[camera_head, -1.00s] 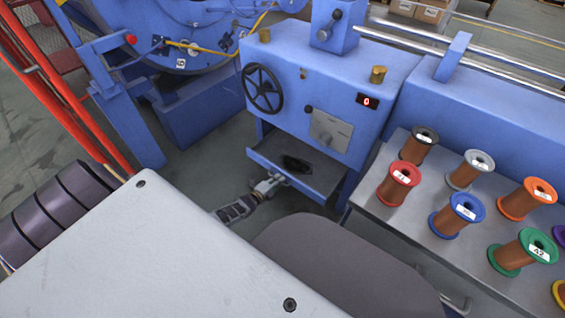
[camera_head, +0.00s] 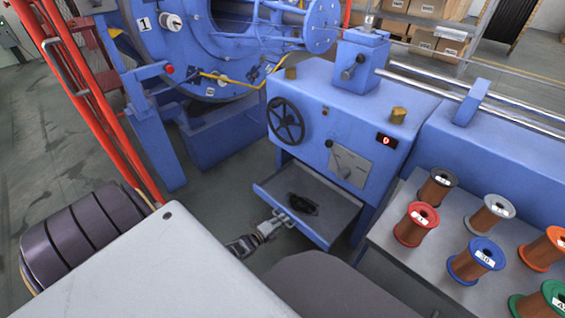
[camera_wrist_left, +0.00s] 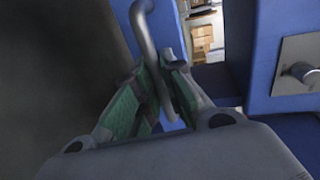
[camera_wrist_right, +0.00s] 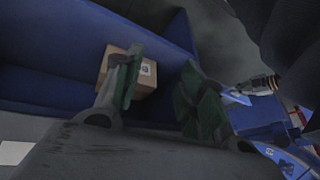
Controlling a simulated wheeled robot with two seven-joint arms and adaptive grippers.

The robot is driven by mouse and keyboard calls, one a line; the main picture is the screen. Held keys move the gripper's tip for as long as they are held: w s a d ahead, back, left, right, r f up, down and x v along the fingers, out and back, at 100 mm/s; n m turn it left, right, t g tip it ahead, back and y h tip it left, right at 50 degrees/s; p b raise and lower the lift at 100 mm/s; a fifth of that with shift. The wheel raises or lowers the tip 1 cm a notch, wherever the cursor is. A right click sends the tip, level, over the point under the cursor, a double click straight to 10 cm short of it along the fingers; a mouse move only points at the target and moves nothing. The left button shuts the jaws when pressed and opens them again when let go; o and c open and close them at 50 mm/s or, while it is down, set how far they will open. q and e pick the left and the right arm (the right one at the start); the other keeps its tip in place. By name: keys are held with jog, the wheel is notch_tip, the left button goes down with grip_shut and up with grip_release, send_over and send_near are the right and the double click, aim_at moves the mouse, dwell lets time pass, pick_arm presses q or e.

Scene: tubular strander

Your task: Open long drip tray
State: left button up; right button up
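The long drip tray (camera_head: 318,222) is a blue drawer under the blue machine housing. It is pulled partly out, and a dark patch shows on its grey floor. My left gripper (camera_head: 277,221) is at the handle on the tray's front. In the left wrist view the grey bent handle (camera_wrist_left: 150,45) passes between the green-padded fingers of the left gripper (camera_wrist_left: 163,88), which are closed around it. My right gripper (camera_wrist_right: 158,88) shows only in the right wrist view. Its fingers are apart with nothing held between them.
A spool table (camera_head: 395,240) with several coloured spools stands right of the tray. The handwheel (camera_head: 286,121) is on the housing above. In the right wrist view a cardboard box (camera_wrist_right: 145,75) lies beyond the fingers against blue surfaces. Some grey floor is clear around the tray.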

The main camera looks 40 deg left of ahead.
pick_arm(q)
jog(key=o, duration=0.4)
jog(key=shift+c, duration=0.2)
jog(key=shift+s, duration=0.1)
jog(key=v, duration=1.1)
jog(key=shift+s, duration=0.35)
dwell(0.3)
jog(key=shift+a+r, duration=0.1)
dwell(0.6)
